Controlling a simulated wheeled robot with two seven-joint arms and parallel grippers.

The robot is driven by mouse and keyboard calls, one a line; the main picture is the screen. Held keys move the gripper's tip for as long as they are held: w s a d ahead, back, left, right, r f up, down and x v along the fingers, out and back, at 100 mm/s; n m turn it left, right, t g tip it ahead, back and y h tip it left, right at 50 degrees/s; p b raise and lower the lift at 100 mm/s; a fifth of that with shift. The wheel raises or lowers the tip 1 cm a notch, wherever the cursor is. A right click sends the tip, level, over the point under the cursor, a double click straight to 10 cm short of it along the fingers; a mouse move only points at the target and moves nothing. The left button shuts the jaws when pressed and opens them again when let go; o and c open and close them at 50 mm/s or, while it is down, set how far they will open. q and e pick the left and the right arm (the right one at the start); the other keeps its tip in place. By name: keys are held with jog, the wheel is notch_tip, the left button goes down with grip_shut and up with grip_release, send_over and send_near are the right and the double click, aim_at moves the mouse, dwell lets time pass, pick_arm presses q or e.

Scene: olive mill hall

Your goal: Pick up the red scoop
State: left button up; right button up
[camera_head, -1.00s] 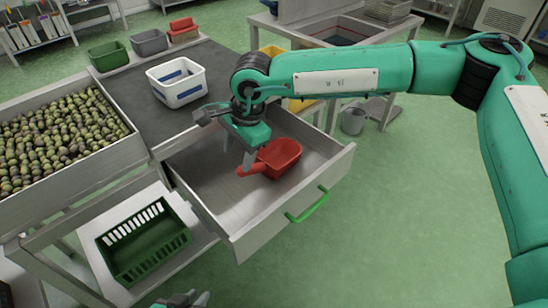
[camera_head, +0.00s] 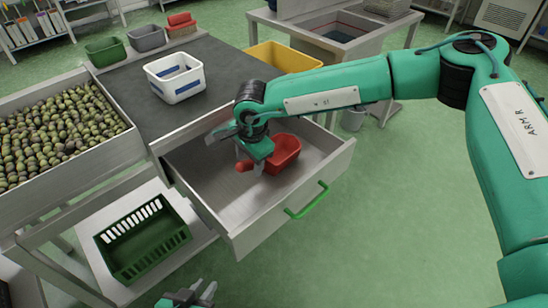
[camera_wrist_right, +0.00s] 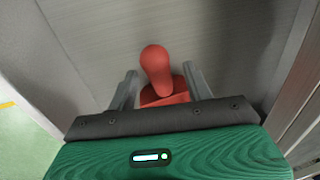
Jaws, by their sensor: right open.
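The red scoop (camera_head: 286,152) lies in the open drawer (camera_head: 232,208), its handle pointing left in the head view. My right gripper (camera_head: 248,168) is open and low over the scoop, partly hiding where the handle meets the bowl. In the right wrist view the scoop's handle (camera_wrist_right: 157,68) shows between the two spread fingers of my right gripper (camera_wrist_right: 161,84). There is a gap on both sides, and the bowl is mostly hidden by the gripper body. My left gripper (camera_head: 202,290) shows only in part at the bottom edge, away from the drawer; its opening is unclear.
The drawer's front with its green handle (camera_head: 308,200) and its side walls surround the scoop. An olive tray (camera_head: 62,130) is at left, a green crate (camera_head: 143,240) below.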

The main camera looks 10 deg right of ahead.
jog(key=f, duration=0.3)
jog(key=shift+w+a+f, duration=0.15)
jog(key=shift+w+f, duration=0.15)
jog(key=shift+f, duration=0.1)
grip_shut()
jog(key=shift+r, duration=0.15)
